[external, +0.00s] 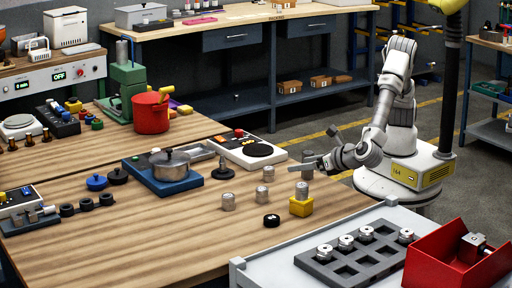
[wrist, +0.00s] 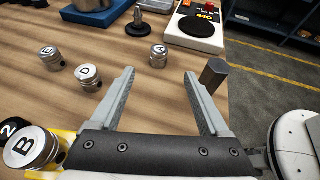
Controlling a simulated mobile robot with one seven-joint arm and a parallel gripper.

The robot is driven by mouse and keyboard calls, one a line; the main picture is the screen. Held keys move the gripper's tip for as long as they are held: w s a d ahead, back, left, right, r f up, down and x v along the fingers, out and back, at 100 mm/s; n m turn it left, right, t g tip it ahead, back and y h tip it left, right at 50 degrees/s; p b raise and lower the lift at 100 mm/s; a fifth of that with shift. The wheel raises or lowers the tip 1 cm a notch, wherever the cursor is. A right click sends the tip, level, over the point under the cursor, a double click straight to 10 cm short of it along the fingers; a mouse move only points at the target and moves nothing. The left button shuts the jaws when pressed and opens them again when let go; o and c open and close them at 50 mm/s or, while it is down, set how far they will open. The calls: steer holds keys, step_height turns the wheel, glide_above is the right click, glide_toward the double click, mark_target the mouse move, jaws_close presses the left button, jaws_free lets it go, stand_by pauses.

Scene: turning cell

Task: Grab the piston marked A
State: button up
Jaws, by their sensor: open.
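Several silver pistons with letters on top stand on the wooden table. One piston (wrist: 157,55) stands ahead of my gripper, between the lines of its fingers; its mark looks like an A but is small and turned. It also shows in the external view (external: 268,174). A piston marked D (wrist: 88,78) and one with a letter I cannot read surely (wrist: 50,58) stand to its left. A piston marked B (wrist: 32,148) sits on a yellow block (external: 301,208). My gripper (wrist: 160,75) is open and empty, with the likely A piston beyond its fingertips.
A dark hexagonal post (wrist: 213,72) stands close by the right finger. A black-footed plunger (wrist: 145,25) and a white device with a round plate (external: 250,150) are behind the pistons. A black puck marked 2 (external: 271,220) lies near the yellow block.

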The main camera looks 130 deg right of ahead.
mark_target(273, 169)
steer(key=b+x, duration=0.2)
steer(key=x, duration=0.9)
steer(key=shift+d+f, duration=0.1)
steer(key=shift+b+x, duration=0.6)
steer(key=shift+x, duration=2.2)
steer(key=shift+w, duration=0.1)
jaws_close()
